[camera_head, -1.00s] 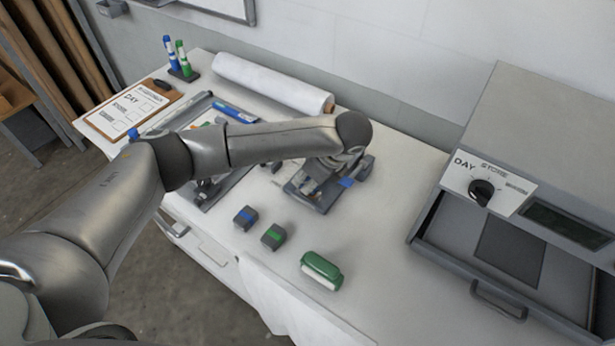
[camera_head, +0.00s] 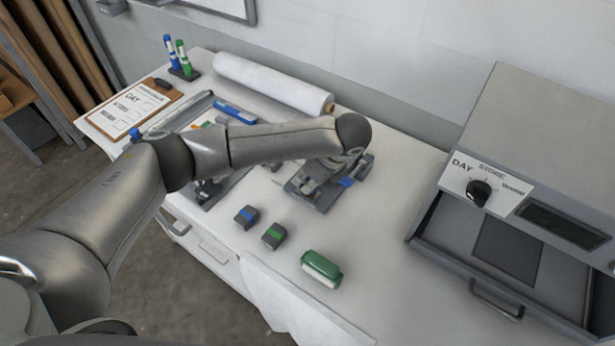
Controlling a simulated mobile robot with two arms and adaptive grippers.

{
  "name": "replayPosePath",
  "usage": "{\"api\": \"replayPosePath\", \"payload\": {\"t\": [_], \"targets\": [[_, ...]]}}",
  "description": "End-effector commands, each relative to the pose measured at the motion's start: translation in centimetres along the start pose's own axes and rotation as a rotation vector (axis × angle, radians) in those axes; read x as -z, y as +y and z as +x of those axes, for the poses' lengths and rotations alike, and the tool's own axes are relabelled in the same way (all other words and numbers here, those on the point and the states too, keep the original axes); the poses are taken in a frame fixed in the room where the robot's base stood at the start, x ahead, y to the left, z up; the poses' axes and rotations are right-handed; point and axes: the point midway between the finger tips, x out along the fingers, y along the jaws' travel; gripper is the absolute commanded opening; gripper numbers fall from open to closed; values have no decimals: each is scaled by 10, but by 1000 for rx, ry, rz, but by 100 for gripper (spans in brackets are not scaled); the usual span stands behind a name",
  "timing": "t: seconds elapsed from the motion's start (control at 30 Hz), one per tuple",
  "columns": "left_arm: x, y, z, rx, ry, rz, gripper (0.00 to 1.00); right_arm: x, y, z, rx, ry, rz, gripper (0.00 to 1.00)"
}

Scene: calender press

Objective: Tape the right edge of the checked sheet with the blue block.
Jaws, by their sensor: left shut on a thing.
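The block with a blue stripe (camera_head: 246,217) stands on the white table, left of the block with a green stripe (camera_head: 274,236). My left gripper (camera_head: 318,182) points down at a grey fixture (camera_head: 309,197) behind these blocks. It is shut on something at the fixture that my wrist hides. A blue piece (camera_head: 347,182) shows on the fixture just right of the gripper. I cannot make out a checked sheet. My left forearm covers much of the grey tray (camera_head: 228,188) at the left. My right gripper is out of view.
A green-backed eraser (camera_head: 321,269) lies in front of the fixture. A white roll (camera_head: 273,84), marker pens (camera_head: 179,57) and a clipboard (camera_head: 127,107) are at the back and left. A grey machine (camera_head: 535,150) with an open drawer (camera_head: 500,265) stands right. The table between fixture and machine is clear.

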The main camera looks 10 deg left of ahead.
Motion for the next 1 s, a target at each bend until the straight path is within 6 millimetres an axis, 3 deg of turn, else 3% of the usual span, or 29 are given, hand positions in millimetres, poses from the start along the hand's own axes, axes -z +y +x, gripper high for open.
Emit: {"api": "replayPosePath", "payload": {"t": [1.0], "targets": [[3,0,7,0,0,0,0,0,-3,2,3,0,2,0]]}}
